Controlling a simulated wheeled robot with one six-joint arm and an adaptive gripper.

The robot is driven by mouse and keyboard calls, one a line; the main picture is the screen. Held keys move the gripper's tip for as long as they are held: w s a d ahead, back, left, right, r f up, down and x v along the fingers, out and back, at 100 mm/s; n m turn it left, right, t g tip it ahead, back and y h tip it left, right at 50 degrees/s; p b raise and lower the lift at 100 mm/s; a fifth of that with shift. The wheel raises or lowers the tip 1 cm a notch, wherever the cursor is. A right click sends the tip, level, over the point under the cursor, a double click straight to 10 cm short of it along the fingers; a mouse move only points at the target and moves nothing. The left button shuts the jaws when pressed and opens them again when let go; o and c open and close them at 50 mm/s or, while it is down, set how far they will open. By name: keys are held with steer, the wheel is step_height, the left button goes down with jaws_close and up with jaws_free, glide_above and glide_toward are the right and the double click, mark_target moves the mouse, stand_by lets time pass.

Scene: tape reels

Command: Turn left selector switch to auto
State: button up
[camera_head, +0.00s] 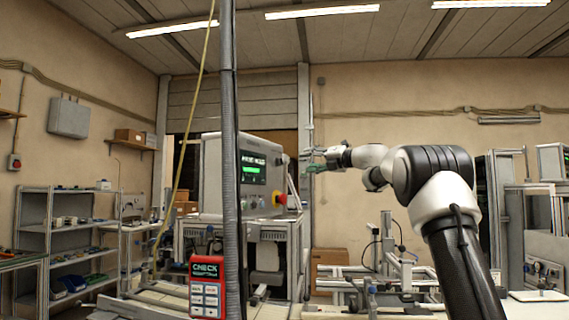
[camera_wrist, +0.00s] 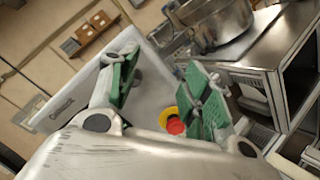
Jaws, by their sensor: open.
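The control box (camera_head: 213,165) stands on a bench left of centre in the head view, with a lit green display on its front. Small controls (camera_head: 251,202) sit below the display, too small to tell which is the left selector switch or how it is set. A red and yellow button (camera_head: 280,199) is at the box's right; it also shows between my fingers in the wrist view (camera_wrist: 174,122). My gripper (camera_head: 308,160) is right of the box, apart from it in the picture. In the wrist view its green-padded fingers (camera_wrist: 163,75) are spread and empty. No selector switch is discernible there.
A dark vertical pole (camera_head: 230,130) crosses in front of the control box. A red check panel (camera_head: 207,287) is at the lower front. Shelves (camera_head: 75,225) stand at left. Metal fixtures (camera_head: 385,265) stand below my arm. A round metal part (camera_wrist: 215,22) shows in the wrist view.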

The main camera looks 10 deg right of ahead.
mark_target(283, 162)
steer(key=a+n+g, duration=0.1)
steer(key=a, duration=0.2)
steer(key=w+a+n+g+y, duration=0.1)
steer(key=a, duration=0.2)
steer(key=w+a+n+y, duration=0.1)
steer(key=a+n, duration=0.1)
steer(key=a, duration=0.1)
steer(key=shift+a+f+g, duration=0.3)
steer(key=shift+a+g, duration=0.05)
steer(key=shift+g, duration=0.05)
steer(key=c, duration=1.1)
